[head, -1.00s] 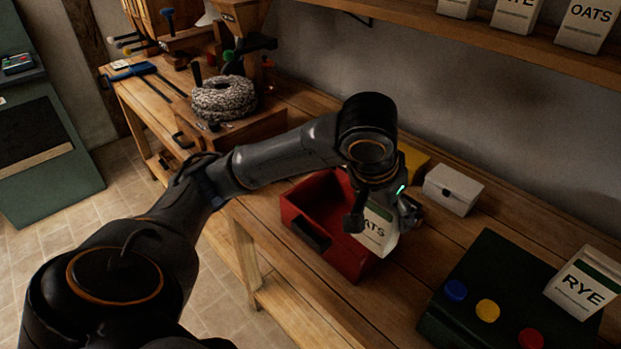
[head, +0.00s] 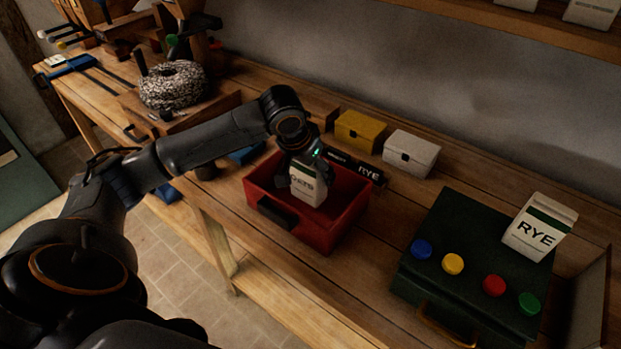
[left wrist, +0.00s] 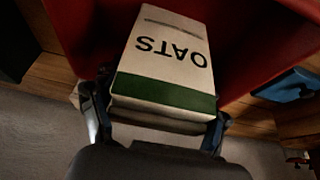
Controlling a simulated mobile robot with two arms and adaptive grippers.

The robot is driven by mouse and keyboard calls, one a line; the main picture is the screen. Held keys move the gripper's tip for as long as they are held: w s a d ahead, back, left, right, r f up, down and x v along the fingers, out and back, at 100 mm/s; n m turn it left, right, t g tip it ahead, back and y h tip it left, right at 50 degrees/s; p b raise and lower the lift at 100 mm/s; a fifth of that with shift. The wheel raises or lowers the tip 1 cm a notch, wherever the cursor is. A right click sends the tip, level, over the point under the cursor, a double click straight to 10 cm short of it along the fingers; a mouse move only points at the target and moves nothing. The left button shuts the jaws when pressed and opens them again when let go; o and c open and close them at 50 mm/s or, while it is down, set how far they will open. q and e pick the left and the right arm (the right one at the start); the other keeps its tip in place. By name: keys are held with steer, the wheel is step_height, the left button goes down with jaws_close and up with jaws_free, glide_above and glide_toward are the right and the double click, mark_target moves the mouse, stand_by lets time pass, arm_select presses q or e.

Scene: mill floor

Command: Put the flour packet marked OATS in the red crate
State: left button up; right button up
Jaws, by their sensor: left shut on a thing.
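The OATS packet (head: 307,187) is white with a green band. My left gripper (head: 307,168) is shut on its banded end and holds it in the red crate (head: 338,229), low between the walls. In the left wrist view the packet (left wrist: 165,62) is between the two fingers of the gripper (left wrist: 158,125), with the red crate (left wrist: 88,25) around and behind it. I cannot tell whether the packet touches the crate floor. My right gripper is not in view.
Yellow (head: 358,131) and white (head: 411,152) boxes stand behind the crate. A rope coil (head: 174,85) lies at the left.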

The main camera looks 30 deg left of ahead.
arm_select(q)
steer(key=shift+w+a+f+p, duration=0.1)
steer(key=shift+a+f+p, duration=0.1)
steer(key=shift+f, duration=0.75)
steer(key=shift+w+a+f+p, duration=0.1)
steer(key=shift+f+p, duration=0.05)
steer(key=shift+f, duration=0.8)
steer(key=shift+f, duration=0.1)
steer(key=o, duration=1.5)
steer(key=shift+s, duration=0.1)
steer(key=v, duration=1.2)
